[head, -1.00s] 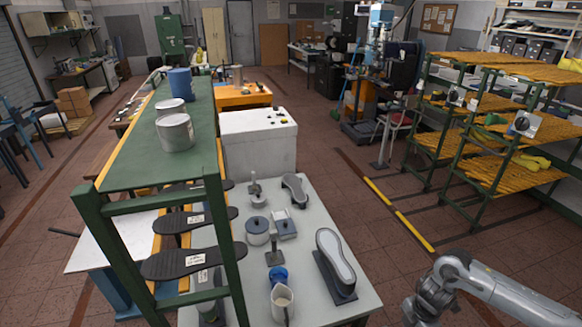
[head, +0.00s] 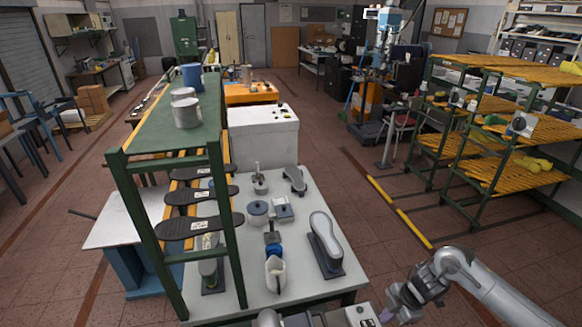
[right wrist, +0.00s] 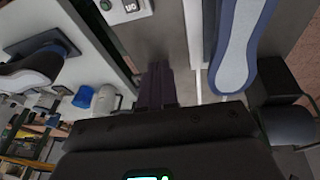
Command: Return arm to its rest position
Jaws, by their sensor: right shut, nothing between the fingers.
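My right gripper (head: 388,314) hangs at the lower right of the head view, right of the light grey work table (head: 298,295) and apart from the lasts on it. In the right wrist view its dark fingers (right wrist: 156,86) are together with nothing between them. A grey-topped shoe last (head: 325,240) stands on a dark base at the table's right side. Another last (head: 295,180) lies farther back. A last with a pale blue sole and dark blue side (right wrist: 236,45) shows close in the right wrist view. My left gripper is not in view.
A green rack (head: 150,160) with dark soles (head: 200,228) stands left of the table. A white jug (head: 275,272) and blue container (head: 274,250) are near the front. Shelves with orange slats (head: 520,165) stand at right. Open floor (head: 375,265) lies between.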

